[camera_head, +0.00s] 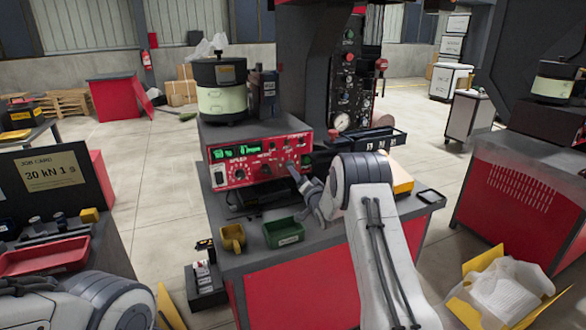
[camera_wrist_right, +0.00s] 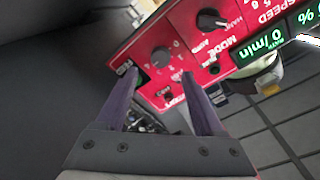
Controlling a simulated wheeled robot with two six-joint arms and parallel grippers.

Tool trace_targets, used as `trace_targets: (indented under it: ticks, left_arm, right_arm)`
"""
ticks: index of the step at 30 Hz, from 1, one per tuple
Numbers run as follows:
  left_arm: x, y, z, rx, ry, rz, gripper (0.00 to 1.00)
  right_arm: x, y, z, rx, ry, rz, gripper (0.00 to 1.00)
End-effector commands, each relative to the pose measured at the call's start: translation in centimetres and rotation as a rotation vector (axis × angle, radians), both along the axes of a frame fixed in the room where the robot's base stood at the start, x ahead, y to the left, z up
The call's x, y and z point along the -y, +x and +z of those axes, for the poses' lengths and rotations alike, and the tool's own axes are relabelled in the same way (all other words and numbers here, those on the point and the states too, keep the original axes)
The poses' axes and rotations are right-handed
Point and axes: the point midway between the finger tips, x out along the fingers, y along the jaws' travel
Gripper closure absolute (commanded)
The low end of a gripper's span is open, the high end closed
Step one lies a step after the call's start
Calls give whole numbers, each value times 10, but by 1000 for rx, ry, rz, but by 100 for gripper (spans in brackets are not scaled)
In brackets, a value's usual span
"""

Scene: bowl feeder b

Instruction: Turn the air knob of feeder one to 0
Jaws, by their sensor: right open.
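The feeder's red control panel (camera_head: 260,160) faces me on the middle bench, with a green lit display and several knobs. In the right wrist view the panel (camera_wrist_right: 200,52) appears tilted and upside down. A dark round knob (camera_wrist_right: 162,57) with a printed scale lies just beyond the gap between my fingertips; its label is not readable. My right gripper (camera_wrist_right: 161,76) is open and empty, close to the panel, with one finger on each side of that knob's line. In the head view my right gripper (camera_head: 296,175) covers the panel's right-hand knob area. My left gripper is out of view.
The mode knob (camera_wrist_right: 212,18) is beside the faced knob, and a small dark control (camera_wrist_right: 167,95) is below it. A bowl feeder (camera_head: 222,90) stands above the panel. A green bin (camera_head: 283,233) and a yellow cup (camera_head: 232,238) stand on the bench front.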

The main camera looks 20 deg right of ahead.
Motion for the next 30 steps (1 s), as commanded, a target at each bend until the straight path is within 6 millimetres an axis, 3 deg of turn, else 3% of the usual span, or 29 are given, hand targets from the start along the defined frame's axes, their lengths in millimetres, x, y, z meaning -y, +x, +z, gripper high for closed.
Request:
trace_targets:
  ticks: [6, 12, 26, 29, 30]
  left_arm:
    - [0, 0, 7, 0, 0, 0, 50]
    - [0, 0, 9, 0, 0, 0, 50]
    - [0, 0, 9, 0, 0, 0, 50]
    - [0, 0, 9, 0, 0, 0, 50]
    - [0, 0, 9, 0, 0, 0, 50]
  right_arm:
    - [0, 35, 0, 1, -1, 1, 30]
    - [1, 55, 0, 0, -1, 1, 30]
    - [1, 63, 0, -2, -1, 1, 30]
    - [1, 63, 0, -1, -1, 0, 61]
    - [1, 63, 0, -1, -1, 0, 76]
